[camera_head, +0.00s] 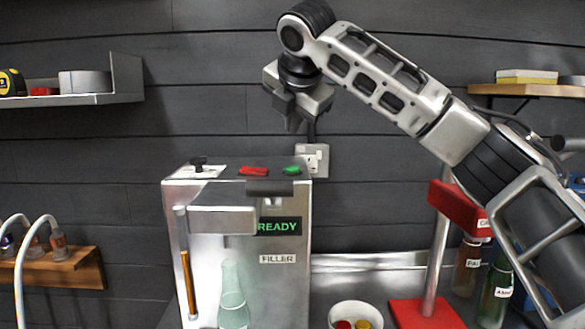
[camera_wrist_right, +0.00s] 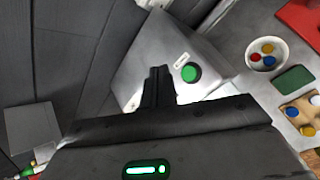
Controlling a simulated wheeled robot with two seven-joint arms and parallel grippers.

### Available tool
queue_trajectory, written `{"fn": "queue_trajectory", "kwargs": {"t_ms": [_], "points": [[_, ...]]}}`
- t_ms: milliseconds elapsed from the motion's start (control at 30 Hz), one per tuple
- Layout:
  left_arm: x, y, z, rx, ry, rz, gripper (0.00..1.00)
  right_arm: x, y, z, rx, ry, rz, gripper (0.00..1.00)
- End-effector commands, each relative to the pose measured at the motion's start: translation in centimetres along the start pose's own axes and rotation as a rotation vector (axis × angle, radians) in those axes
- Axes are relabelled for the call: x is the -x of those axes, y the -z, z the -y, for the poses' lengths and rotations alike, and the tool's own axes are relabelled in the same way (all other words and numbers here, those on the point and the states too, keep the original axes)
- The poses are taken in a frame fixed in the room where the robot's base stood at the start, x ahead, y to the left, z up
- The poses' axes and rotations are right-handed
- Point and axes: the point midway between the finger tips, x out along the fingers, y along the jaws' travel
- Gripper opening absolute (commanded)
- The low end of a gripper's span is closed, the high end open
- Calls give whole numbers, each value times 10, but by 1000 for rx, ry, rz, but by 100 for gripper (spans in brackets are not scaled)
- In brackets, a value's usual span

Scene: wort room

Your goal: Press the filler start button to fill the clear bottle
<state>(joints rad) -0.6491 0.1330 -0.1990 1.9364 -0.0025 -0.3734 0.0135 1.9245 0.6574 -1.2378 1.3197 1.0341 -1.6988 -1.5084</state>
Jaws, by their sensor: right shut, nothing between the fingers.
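The filler (camera_head: 240,255) is a grey metal box with a lit READY display (camera_head: 279,226) on its front. The clear bottle (camera_head: 232,300), pale green and see-through, stands upright at the filler's front below the spout housing. A green button (camera_head: 292,170) and a red button (camera_head: 253,171) sit on the filler's top, green on the right. My right gripper (camera_head: 293,125) is shut and empty, pointing down above the filler's top, apart from it. In the right wrist view the shut fingers (camera_wrist_right: 158,80) appear just left of the green button (camera_wrist_right: 190,73). My left gripper is out of view.
A white bowl (camera_head: 345,310) of coloured caps stands right of the filler. A red press (camera_head: 430,255) and bottles (camera_head: 497,290) stand further right. A wall socket (camera_head: 313,160) is behind the filler. Shelves hang at both sides (camera_head: 120,90).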

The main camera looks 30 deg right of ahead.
Motion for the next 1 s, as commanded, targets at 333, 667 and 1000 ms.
{"fn": "queue_trajectory", "kwargs": {"t_ms": [333,667,1000], "points": [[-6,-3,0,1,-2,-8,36,-30,22,22,0,0,-1,0],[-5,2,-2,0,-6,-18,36,-34,25,25,-1,-1,0,0],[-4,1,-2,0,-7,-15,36,-34,25,24,-1,-1,0,0]]}}
